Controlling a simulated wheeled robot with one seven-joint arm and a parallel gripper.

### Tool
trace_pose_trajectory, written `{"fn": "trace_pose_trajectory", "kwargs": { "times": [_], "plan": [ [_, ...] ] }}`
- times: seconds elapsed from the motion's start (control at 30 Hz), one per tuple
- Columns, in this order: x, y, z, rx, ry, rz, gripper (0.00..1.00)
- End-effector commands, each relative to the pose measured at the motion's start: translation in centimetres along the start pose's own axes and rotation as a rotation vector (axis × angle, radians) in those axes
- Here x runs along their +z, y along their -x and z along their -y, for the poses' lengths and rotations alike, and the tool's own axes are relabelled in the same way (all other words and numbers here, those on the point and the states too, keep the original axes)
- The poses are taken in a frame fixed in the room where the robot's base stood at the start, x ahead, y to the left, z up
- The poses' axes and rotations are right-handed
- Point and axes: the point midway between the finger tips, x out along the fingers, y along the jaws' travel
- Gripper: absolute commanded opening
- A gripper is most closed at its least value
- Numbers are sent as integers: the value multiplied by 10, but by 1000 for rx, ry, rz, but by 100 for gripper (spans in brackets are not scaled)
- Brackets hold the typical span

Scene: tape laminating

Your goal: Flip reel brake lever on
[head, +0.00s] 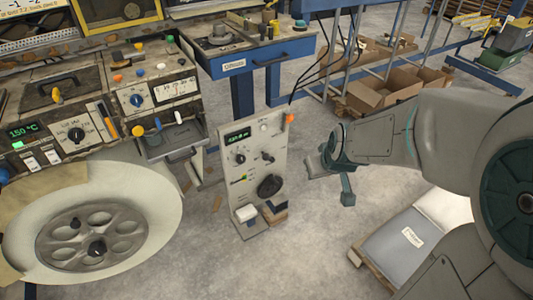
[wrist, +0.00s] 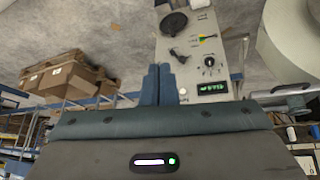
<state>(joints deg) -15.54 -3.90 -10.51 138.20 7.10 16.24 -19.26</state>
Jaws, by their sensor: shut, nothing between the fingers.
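A grey upright control panel (head: 255,170) stands at the centre of the head view.
A large cream reel (head: 150,215) is at the left below a worn console (head: 100,100) with several knobs. A blue workbench (head: 240,65) stands behind the panel. Cardboard boxes (head: 380,95) are at the back right.

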Motion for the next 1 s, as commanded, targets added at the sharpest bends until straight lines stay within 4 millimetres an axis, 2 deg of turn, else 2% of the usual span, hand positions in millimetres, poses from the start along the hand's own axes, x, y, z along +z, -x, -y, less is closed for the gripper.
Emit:
{"fn": "trace_pose_trajectory", "kwargs": {
  "times": [0.03,0.1,0.3,0.5,0.67,0.8,1.0],
  "plan": [
    [2,-37,4,12,43,-17,0],
    [-6,-71,4,43,104,-58,0],
    [-17,-166,6,176,307,-166,0],
    [-21,-248,11,362,562,-268,0],
    [-22,-302,20,538,804,-351,0],
    [-21,-340,38,707,1040,-436,0],
    [-16,-375,76,951,1373,-580,0]
  ]
}}
